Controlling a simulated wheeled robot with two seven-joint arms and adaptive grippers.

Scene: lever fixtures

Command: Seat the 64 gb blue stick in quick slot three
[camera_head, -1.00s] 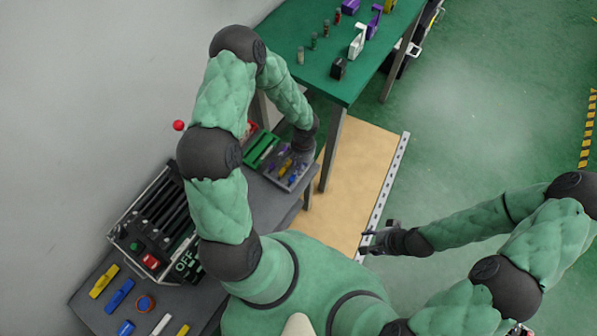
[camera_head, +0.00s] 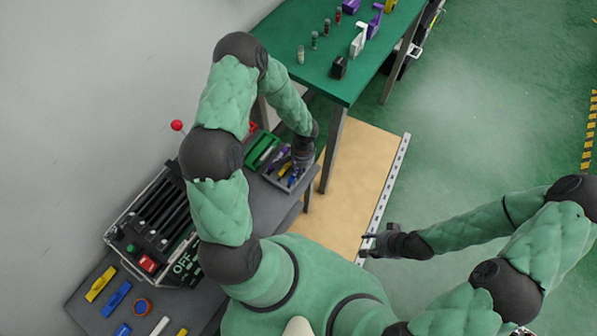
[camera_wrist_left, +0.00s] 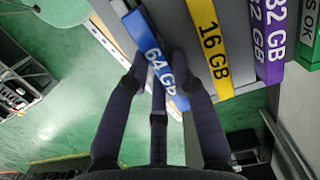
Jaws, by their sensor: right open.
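The blue 64 GB stick (camera_wrist_left: 152,55) lies at a slant in the left wrist view, with its label facing up. My left gripper (camera_wrist_left: 160,58) has its fingers on both sides of the stick near the label. I cannot tell whether they press on it. In the head view my left gripper (camera_head: 303,158) points down over a grey tray (camera_head: 268,178) of coloured sticks and hides part of it. My right gripper (camera_head: 368,243) is open and empty, well away to the right. A slotted panel marked OFF (camera_head: 160,218) stands on the dark bench; I cannot make out slot numbers.
A yellow 16 GB stick (camera_wrist_left: 210,45) and a purple 32 GB stick (camera_wrist_left: 270,40) lie right of the blue one. A green table (camera_head: 290,50) with several small items stands behind the tray. Loose parts lie on the bench (camera_head: 85,315) at lower left.

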